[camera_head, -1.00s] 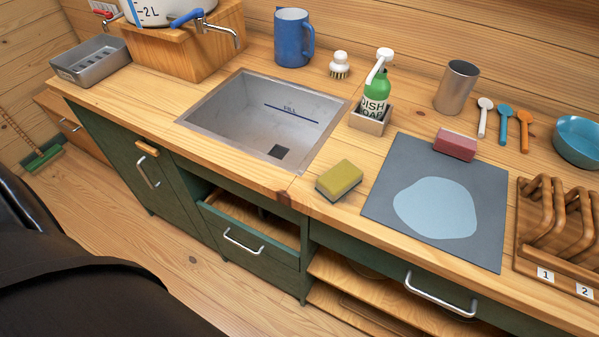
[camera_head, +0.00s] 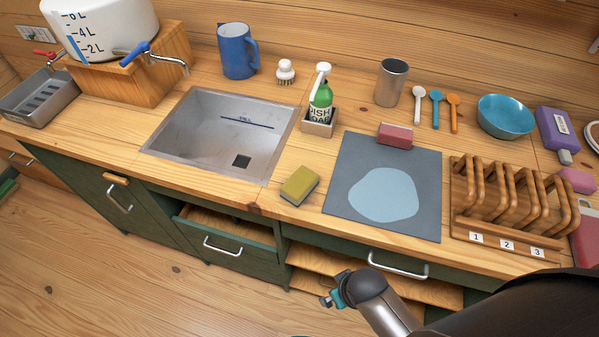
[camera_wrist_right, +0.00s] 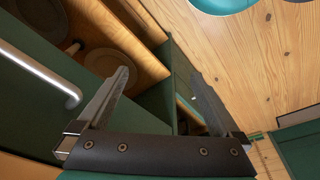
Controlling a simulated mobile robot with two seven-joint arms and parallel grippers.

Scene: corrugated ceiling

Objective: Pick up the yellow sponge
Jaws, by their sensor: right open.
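The yellow sponge (camera_head: 299,185), with a dark underside, lies on the wooden counter between the sink and the grey mat. My right arm comes in from the lower right of the head view, and its wrist end is in front of the lower shelves, below the counter edge and lower than the sponge. In the right wrist view my right gripper (camera_wrist_right: 165,95) is open, with nothing between its fingers. The sponge is not in the right wrist view. My left gripper is not in view.
The sink (camera_head: 220,135) is left of the sponge. The grey mat (camera_head: 340,200) with a pale blue patch is to its right, with a pink sponge (camera_head: 395,135) at its back edge. A soap bottle (camera_head: 320,105) stands behind. A wooden rack (camera_head: 510,195) is at right.

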